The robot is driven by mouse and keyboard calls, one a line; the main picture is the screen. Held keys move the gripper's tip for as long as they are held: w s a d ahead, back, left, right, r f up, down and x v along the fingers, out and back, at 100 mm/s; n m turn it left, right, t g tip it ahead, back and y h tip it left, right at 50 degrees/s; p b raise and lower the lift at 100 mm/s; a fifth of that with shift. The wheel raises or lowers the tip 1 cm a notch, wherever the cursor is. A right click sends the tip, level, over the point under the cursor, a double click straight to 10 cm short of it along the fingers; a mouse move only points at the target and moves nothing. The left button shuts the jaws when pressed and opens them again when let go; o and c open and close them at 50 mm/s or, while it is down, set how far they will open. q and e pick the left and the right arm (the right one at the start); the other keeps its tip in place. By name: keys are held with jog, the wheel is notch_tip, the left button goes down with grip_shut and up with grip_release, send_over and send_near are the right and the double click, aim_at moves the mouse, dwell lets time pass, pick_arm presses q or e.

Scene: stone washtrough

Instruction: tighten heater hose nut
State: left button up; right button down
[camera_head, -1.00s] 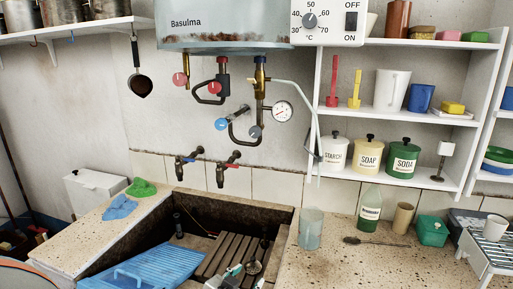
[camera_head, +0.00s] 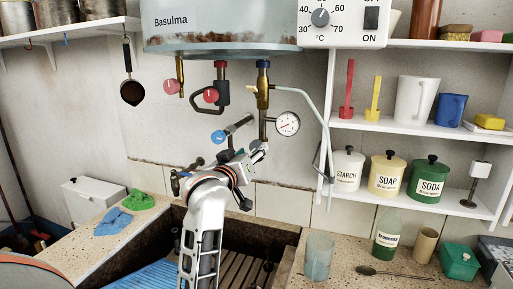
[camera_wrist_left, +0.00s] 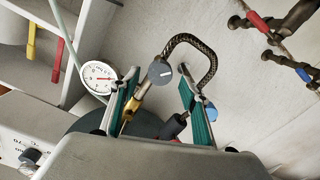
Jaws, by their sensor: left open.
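The heater (camera_head: 230,32) hangs on the wall, with pipes and valves below it. In the left wrist view a dark braided hose (camera_wrist_left: 205,52) loops between a brass fitting (camera_wrist_left: 138,97) with a grey round knob (camera_wrist_left: 161,73) and a dark fitting (camera_wrist_left: 174,126). I cannot tell which part is the hose nut. My left gripper (camera_head: 252,168) is raised below the heater, in front of the lower pipes, and hides most of the hose in the head view. In the left wrist view its green-padded jaws (camera_wrist_left: 162,100) are open around the view of both fittings, with nothing gripped. My right gripper is not in view.
A pressure gauge (camera_head: 288,124) and a pale bent pipe (camera_head: 323,112) are close right of the gripper. A blue-handled valve (camera_head: 219,137) is close left. Taps (camera_head: 178,181) are below it. The trough (camera_head: 262,225) is beneath; a glass (camera_head: 318,256) stands on its right ledge.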

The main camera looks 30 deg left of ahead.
aim_at(255, 148)
pick_arm(q)
jog(key=shift+x, duration=2.2)
jog(key=shift+d, duration=0.1)
jog(key=c, duration=1.1)
